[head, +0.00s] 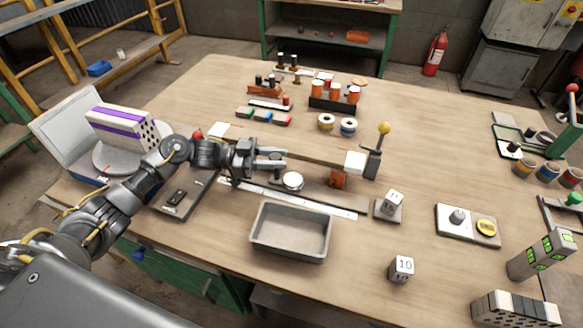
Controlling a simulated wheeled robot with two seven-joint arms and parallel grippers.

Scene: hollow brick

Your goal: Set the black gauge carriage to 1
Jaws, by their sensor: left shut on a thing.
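The gauge's white scale strip (318,204) runs along the table in front of a dark rail, from below my left gripper toward the small cube on its stand. My left gripper (273,160) reaches in from the left over the left part of the gauge, its fingers close together. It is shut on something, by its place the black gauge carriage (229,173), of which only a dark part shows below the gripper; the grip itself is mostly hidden. The scale numbers are too small to read. My right gripper is not in view.
A grey tray (290,232) stands in front of the gauge. A lever with a yellow ball (383,128) and a wooden bar with a white block (355,162) stand behind. A numbered cube (401,268) lies front right.

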